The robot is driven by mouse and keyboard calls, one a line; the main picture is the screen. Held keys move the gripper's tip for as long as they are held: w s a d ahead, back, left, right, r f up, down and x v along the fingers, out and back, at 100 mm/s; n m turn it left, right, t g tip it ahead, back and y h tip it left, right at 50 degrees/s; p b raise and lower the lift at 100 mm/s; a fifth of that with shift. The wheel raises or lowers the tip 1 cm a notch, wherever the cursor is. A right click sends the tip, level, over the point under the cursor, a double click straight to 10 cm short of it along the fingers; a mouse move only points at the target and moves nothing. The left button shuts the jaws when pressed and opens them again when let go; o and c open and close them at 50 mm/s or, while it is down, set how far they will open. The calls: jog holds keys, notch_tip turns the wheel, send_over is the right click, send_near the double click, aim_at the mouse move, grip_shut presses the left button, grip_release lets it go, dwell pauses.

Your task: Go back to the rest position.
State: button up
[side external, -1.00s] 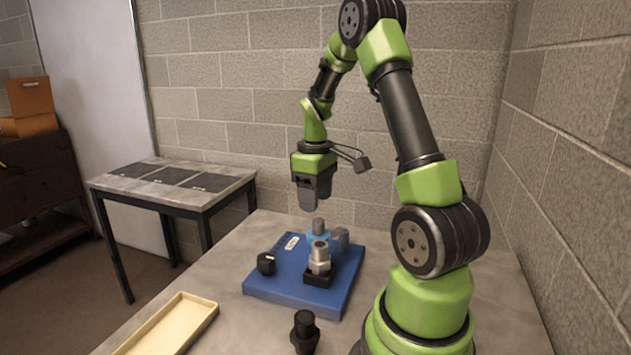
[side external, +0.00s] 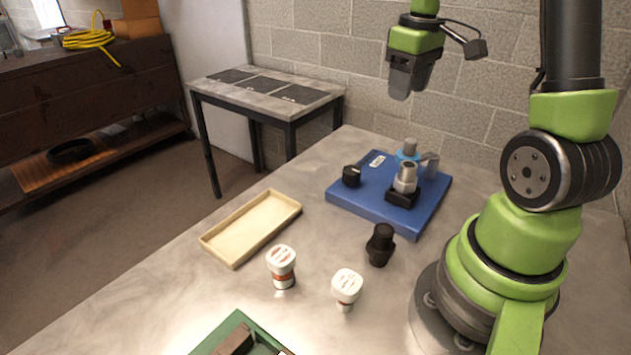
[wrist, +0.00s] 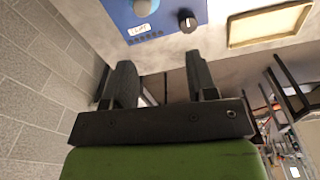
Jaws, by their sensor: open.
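My gripper (side external: 405,80) hangs in the air above and behind the blue board, clear of everything. In the wrist view my gripper (wrist: 160,82) shows its two dark fingers spread apart with nothing between them. The blue board (side external: 352,197) lies on the table and carries a black knob (side external: 351,175), a metal fitting on a black base (side external: 403,180), and a blue-collared fitting (side external: 409,150) behind it. In the wrist view the blue board (wrist: 180,12) shows at the top with its black knob (wrist: 187,21).
A cream tray (side external: 216,246) lies left of the board; it also shows in the wrist view (wrist: 232,32). A green tray (side external: 208,342) is at the near edge. A block wall (side external: 320,40) stands behind.

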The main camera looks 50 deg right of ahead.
jog(key=s+a+r+m+t+y, duration=0.1)
jog(key=s+a+r+t, duration=0.2)
jog(key=a, duration=0.7)
jog(key=s+a+r+m+t+y, duration=0.1)
jog(key=s+a+r+t, duration=0.2)
jog(key=a, duration=0.8)
jog(key=shift+s+a+r, duration=0.25)
jog(key=shift+s+r, duration=0.6)
jog(key=shift+s, duration=0.2)
